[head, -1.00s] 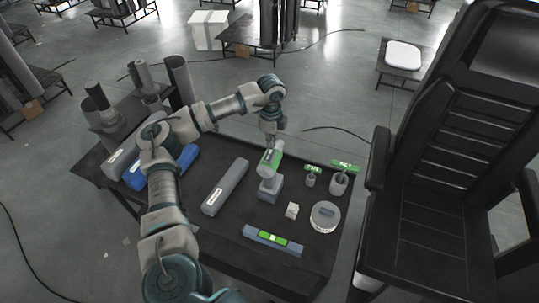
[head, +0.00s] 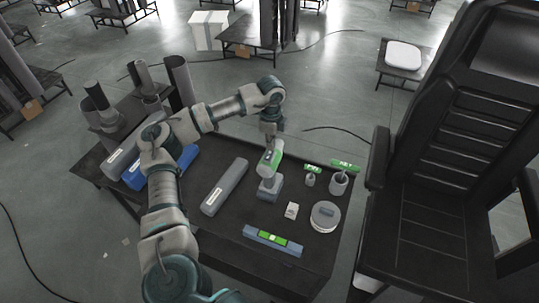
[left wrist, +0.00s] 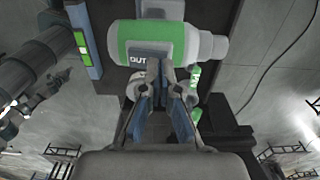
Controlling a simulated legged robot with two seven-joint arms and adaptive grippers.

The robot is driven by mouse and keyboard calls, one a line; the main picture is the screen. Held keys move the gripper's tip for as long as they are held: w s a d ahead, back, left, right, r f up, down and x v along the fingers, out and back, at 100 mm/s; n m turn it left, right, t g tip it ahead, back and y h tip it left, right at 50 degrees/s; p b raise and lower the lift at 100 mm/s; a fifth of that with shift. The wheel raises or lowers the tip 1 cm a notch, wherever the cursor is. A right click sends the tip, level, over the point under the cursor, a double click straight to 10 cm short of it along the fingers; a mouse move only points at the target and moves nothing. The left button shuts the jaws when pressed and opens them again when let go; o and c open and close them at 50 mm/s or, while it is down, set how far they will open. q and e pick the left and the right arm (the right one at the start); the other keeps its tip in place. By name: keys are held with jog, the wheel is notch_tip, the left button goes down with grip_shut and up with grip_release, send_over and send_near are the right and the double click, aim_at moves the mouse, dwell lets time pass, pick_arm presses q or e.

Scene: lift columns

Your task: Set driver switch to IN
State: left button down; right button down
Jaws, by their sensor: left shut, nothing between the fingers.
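The driver (head: 269,163), green and grey, stands upright on its blue-grey battery base on the dark table (head: 225,240). In the left wrist view its body (left wrist: 185,42) fills the upper middle, and a label on its side reads OUT. My left gripper (head: 269,140) comes down from above onto the driver's top. In the left wrist view my left gripper (left wrist: 163,68) is shut, with its fingertips at the driver just below the label and nothing between them. I cannot tell if they touch it. The switch itself is hidden or too small to make out.
A grey case (head: 225,187) lies left of the driver. A level with green (head: 272,241) lies in front. A black chair (head: 430,200) stands beyond.

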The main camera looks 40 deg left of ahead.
pick_arm(q)
jog(key=shift+f+b, duration=0.35)
jog(key=shift+f, duration=0.3)
jog(key=shift+r, duration=0.1)
notch_tip(320, 180, up, 7)
jog(key=p, duration=0.5)
jog(key=shift+p, duration=0.35)
dwell(0.5)
